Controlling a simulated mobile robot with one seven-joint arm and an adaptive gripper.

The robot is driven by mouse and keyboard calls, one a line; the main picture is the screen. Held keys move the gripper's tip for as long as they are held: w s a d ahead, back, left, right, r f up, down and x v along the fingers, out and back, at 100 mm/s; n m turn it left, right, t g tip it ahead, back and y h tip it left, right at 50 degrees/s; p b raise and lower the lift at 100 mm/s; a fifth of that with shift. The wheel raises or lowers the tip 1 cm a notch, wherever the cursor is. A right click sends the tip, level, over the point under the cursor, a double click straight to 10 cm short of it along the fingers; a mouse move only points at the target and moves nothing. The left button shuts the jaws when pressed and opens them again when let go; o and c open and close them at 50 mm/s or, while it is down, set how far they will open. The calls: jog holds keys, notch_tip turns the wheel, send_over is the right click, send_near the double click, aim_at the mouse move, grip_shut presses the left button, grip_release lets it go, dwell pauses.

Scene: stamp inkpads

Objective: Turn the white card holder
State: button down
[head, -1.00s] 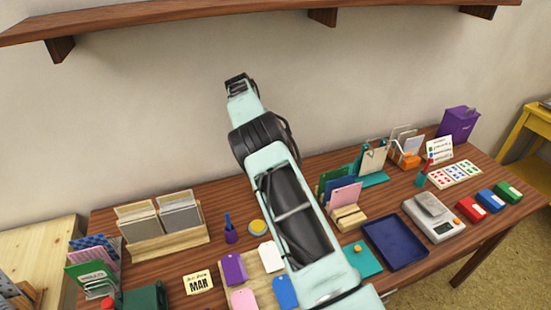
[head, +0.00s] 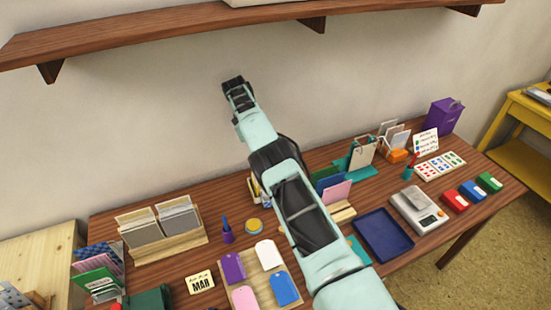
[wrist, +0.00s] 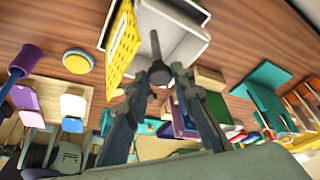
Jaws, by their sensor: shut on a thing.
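The white card holder (wrist: 178,34) is at the top centre of the wrist view, its open side showing pale inside walls. A yellow dotted card (wrist: 122,38) stands at its left side. A dark stem ending in a round grey knob (wrist: 159,74) stands out from the holder. My gripper (wrist: 160,82) is shut with its fingertips at this knob. In the head view, a small part of the holder (head: 255,188) shows at the left edge of my arm; the arm hides the rest. I cannot make out the fingertips there.
A yellow round pad (head: 254,225) and a purple pen cup (head: 228,236) stand left of the holder. Coloured tags (head: 269,255) lie in front. A wooden card rack (head: 342,212) and a navy tray (head: 384,236) are to the right. A shelf (head: 250,28) runs above.

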dwell(0.4)
jog(key=c, duration=1.7)
grip_release()
jog(key=shift+o, duration=0.2)
jog(key=shift+d+f+b, duration=0.1)
jog(key=shift+f+b, duration=0.05)
jog(key=shift+b, duration=0.15)
